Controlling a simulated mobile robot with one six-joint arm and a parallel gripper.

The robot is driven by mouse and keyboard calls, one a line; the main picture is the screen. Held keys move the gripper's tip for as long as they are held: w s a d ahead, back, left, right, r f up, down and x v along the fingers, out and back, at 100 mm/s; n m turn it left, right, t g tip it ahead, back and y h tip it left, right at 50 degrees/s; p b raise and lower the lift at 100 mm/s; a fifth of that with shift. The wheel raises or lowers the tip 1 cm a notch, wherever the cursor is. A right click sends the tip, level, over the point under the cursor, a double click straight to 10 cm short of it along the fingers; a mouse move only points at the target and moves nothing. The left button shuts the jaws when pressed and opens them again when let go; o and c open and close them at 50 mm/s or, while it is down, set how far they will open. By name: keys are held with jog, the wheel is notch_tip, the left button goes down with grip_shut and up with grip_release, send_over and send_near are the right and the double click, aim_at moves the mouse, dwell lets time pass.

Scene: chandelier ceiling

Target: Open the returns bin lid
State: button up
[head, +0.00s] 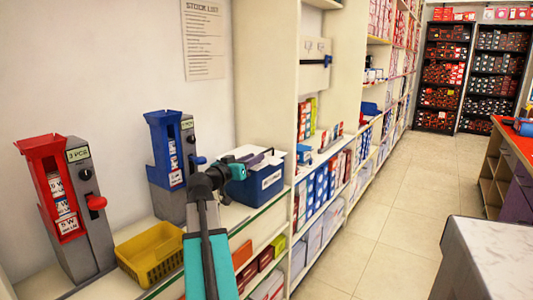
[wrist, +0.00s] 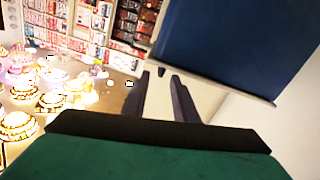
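The returns bin (head: 240,191) appears to be the blue box with a white label, standing on the shelf counter right of the dispensers. Its top is partly hidden behind my gripper (head: 268,156), which reaches over or beside its upper edge. In the wrist view my gripper (wrist: 160,77) has its two dark fingers apart, with nothing clearly held between them. A large blue panel (wrist: 225,45) fills the upper right there, probably part of the bin. I cannot tell whether the fingers touch it. The lid's state is not clear.
A red dispenser (head: 92,225), a blue dispenser (head: 165,155) and a yellow basket (head: 150,254) stand on the counter to the left. Stocked shelves (head: 320,185) lie to the right of the bin. The tiled floor (head: 400,220) is clear. A pale counter corner (head: 490,255) is at lower right.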

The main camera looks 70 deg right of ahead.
aim_at(265, 152)
jog(key=shift+x, duration=3.9)
grip_shut()
